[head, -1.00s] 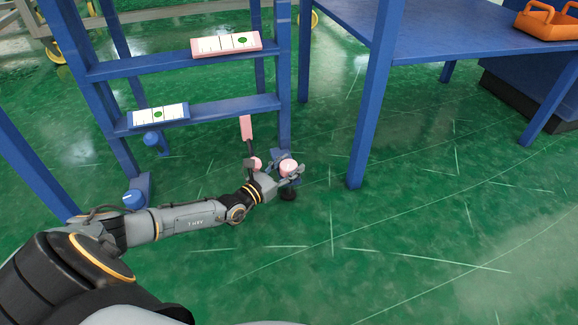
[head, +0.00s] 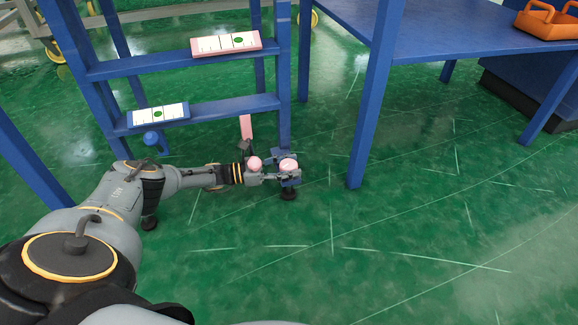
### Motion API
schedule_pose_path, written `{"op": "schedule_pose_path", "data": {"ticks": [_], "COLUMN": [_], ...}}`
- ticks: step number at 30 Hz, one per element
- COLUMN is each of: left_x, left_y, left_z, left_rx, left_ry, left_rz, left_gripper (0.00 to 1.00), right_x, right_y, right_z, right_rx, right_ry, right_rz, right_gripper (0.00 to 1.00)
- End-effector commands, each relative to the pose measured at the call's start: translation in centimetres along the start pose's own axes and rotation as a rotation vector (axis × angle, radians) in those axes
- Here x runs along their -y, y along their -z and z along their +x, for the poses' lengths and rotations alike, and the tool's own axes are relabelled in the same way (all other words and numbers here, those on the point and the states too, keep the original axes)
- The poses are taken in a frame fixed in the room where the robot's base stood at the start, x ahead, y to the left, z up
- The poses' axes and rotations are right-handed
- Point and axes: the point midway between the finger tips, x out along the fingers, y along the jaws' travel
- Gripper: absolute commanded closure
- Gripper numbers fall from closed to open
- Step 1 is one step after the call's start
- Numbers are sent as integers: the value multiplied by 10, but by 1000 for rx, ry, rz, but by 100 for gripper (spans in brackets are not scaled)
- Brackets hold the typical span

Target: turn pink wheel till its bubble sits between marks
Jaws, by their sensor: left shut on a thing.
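The pink wheel (head: 289,163) is low by the right leg of the blue frame. My left gripper (head: 286,176) is shut on it, with the arm reaching in from the left; the fingers partly hide the wheel. The pink-framed bubble level (head: 213,47) sits on the upper blue rail. Its green bubble (head: 239,41) is right of the strip's middle; the marks are too small to tell whether it sits between them. My right gripper is not in view.
A pink upright piece (head: 246,127) and a round pink knob (head: 255,163) are close by my left wrist. A blue knob (head: 151,138) is under the lower rail. A blue table (head: 440,45) with an orange basket (head: 547,27) stands right. Green floor in front is clear.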

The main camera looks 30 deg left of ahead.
Motion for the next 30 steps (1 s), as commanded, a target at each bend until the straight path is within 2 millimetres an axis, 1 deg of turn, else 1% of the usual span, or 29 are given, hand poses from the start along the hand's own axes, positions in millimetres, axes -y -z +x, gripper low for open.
{"op": "schedule_pose_path", "data": {"ticks": [17,18,20,21,22,30], "left_x": [-1,-1,-1,-1,-1,0], "left_y": [-2,-2,-2,-2,-2,-1], "left_z": [1,1,1,1,1,0], "left_rx": [7,7,7,7,6,4], "left_ry": [23,23,23,23,24,25], "left_rz": [-3,-3,-3,-3,-3,-2], "left_gripper": [83,49,37,29,27,27], "right_x": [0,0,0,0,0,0], "right_y": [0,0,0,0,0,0], "right_z": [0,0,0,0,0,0], "right_rx": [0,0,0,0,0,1], "right_ry": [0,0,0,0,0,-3], "right_rz": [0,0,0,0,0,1], "right_gripper": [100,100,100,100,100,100]}}
